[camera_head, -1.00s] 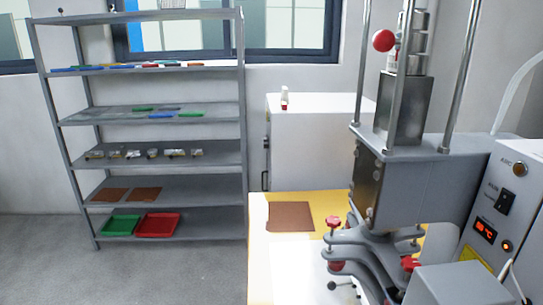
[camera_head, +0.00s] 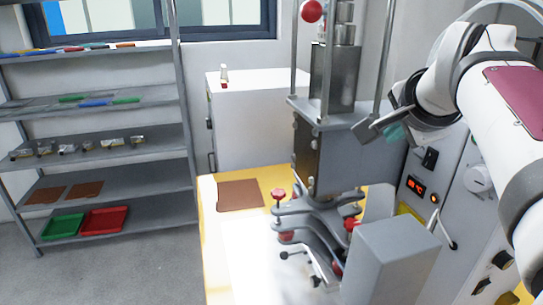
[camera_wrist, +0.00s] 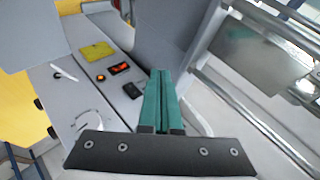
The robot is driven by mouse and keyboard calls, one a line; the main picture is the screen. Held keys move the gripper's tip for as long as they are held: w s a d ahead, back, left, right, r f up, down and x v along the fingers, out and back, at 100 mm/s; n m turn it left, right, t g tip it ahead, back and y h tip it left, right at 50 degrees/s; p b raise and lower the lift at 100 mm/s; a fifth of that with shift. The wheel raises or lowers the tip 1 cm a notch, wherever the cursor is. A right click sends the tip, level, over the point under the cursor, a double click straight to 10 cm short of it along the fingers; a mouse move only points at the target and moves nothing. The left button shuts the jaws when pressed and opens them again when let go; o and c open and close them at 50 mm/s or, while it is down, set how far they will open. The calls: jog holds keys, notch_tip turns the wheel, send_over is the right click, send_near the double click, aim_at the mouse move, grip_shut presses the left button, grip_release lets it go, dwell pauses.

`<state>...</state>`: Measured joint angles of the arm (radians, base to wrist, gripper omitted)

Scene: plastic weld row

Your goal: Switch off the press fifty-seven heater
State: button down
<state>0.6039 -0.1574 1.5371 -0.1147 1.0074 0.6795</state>
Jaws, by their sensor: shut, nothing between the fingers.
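The press (camera_head: 345,150) stands at the right, with a grey control panel on its side. On the panel are a black rocker switch (camera_head: 430,158), a lit orange-red display (camera_head: 416,187) and a glowing orange lamp (camera_head: 434,198). The wrist view also shows the switch (camera_wrist: 131,91), display (camera_wrist: 119,68) and lamp (camera_wrist: 101,78). I cannot tell the switch's position or read a press number. My gripper (camera_head: 395,133) is above and left of the switch in the head view. Its green fingers (camera_wrist: 163,78) are together and empty, with the switch just left of them in the wrist view.
A grey box (camera_head: 390,262) stands in front of the press. A white cabinet (camera_head: 250,120) and shelves (camera_head: 110,205) stand behind and left. Metal rods (camera_wrist: 262,115) cross the wrist view's right side.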

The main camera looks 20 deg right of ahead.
jog(key=s+d+r+m+h, duration=0.2)
jog(key=s+d+r+h, duration=0.2)
jog(key=d+r, duration=0.4)
jog(key=s+d+r+m+h, duration=0.3)
jog(key=d+r+h, duration=0.1)
jog(key=d+r, duration=0.45)
jog(key=s+d+f+m+g, duration=0.1)
jog(key=s+d+f+m, duration=0.1)
jog(key=s+d+f, duration=0.3)
jog(key=s+d+f+m+g+y, duration=0.2)
jog(key=s+d+f, duration=0.25)
jog(key=f, duration=0.35)
jog(key=s+d+f+m+g+y, duration=0.1)
jog(key=s+d+f+m+y, duration=0.1)
jog(key=s+d+f, duration=0.45)
jog(key=s+a+f+m+t+y, duration=0.2)
jog(key=s+a+f+m+y, duration=0.1)
jog(key=f, duration=0.7)
jog(key=s+a+f+m+t+y, duration=0.3)
jog(key=a+f+y, duration=0.2)
jog(key=a+f, duration=0.3)
notch_tip(320, 180, down, 2)
jog(key=shift+s+a+f+m+y, duration=0.15)
jog(key=shift+a+f+m+y, duration=0.15)
jog(key=shift+m, duration=0.1)
